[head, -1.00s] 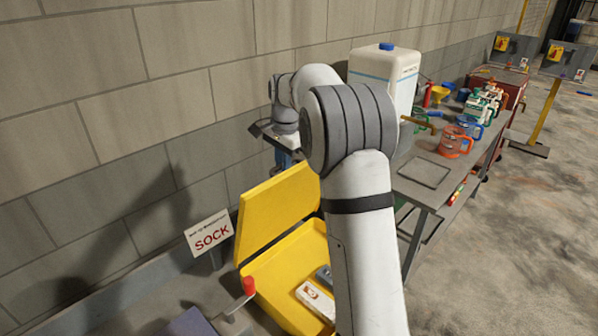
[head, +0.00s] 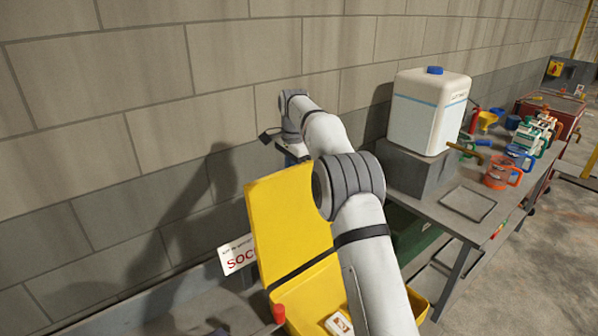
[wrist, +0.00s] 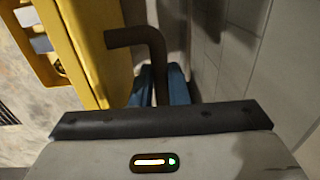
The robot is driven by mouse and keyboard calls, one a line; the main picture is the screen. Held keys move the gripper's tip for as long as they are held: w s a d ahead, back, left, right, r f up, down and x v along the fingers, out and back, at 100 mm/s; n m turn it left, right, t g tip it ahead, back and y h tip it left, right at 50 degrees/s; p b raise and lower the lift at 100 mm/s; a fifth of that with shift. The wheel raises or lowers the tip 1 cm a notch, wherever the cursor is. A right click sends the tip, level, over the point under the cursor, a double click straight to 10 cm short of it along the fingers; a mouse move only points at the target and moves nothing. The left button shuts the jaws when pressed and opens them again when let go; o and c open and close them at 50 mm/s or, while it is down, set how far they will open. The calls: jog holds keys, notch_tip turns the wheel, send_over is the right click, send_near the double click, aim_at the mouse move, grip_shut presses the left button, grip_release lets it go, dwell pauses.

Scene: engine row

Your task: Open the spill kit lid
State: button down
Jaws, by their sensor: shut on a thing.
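The yellow spill kit lid (head: 285,215) stands raised and steep at the back of its yellow bin (head: 310,298) in the head view. It also fills the left of the wrist view (wrist: 95,45). My gripper (wrist: 160,72) has blue fingers shut on a dark bent bar (wrist: 155,45). The bar's hooked end reaches left over the lid; I cannot tell whether it touches. In the head view my gripper is behind the lid's top edge, by the wall, mostly hidden.
A white sign (head: 238,256) with red letters stands left of the bin. A red-topped post (head: 279,313) is at its front left. The block wall (head: 150,130) is close behind. A bench (head: 478,230) at right carries a white tank (head: 428,112) and several coloured jugs.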

jog(key=shift+w+d, duration=0.2)
jog(key=shift+d, duration=0.05)
jog(key=c, duration=1.8)
grip_release()
jog(key=shift+o, duration=0.8)
jog(key=shift+w+d, duration=0.1)
jog(key=shift+o, duration=1.2)
jog(key=shift+a, duration=0.2)
jog(key=shift+a, duration=0.1)
jog(key=r, duration=0.7)
jog(key=shift+s+d+r, duration=0.2)
jog(key=shift+s+r, duration=0.2)
